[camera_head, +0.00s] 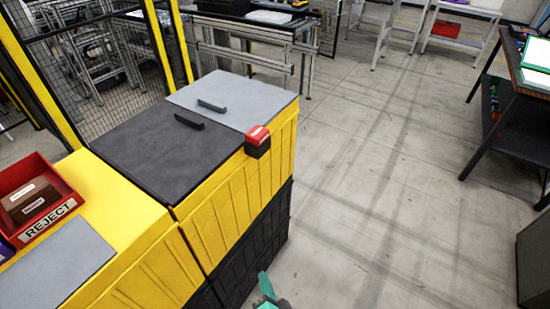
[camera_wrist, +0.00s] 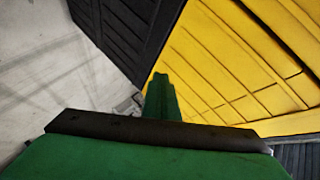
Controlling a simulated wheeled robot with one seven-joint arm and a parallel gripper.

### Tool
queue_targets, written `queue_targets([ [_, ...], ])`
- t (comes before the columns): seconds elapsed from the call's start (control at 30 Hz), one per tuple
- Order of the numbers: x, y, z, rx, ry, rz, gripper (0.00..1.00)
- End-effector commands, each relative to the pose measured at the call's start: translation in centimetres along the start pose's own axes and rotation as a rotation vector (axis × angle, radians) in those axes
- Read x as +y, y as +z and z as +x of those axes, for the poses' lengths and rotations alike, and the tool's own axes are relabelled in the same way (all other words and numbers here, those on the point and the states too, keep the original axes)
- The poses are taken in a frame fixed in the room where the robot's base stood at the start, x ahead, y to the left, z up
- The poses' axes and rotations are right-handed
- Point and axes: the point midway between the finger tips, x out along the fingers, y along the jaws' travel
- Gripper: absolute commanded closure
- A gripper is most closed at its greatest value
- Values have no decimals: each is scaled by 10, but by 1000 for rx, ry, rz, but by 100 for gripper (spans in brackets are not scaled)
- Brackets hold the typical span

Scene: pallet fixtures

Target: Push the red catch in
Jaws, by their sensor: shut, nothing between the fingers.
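The red catch (camera_head: 257,134) sits on a black block at the upper right edge of the yellow box (camera_head: 236,191), just below the lids. My gripper (camera_head: 266,286) shows at the bottom of the head view, low in front of the box and well below the catch. In the wrist view my green gripper (camera_wrist: 161,98) has its fingers together with nothing between them. Behind it the yellow side wall (camera_wrist: 235,65) and the black lower part (camera_wrist: 125,30) of the box fill much of the picture. The catch is not in the wrist view.
A dark lid (camera_head: 150,150) and a grey lid (camera_head: 245,98) with handles cover the box top. A red REJECT bin (camera_head: 60,207) stands on the yellow surface at left. A dark workbench (camera_head: 510,90) is at right. The floor (camera_head: 390,180) between is clear.

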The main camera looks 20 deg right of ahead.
Motion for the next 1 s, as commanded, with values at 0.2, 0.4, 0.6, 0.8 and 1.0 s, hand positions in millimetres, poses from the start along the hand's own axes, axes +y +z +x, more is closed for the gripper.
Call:
queue_targets([
  [0.2, -32, -64, 55, -66, -104, 220, 100],
  [0.4, -72, -132, 80, -160, -223, 365, 100],
  [0.6, -119, -212, 76, -271, -349, 444, 100],
  [0.8, -164, -288, 44, -401, -461, 456, 100],
  [1.0, -194, -339, 4, -506, -524, 423, 100],
])
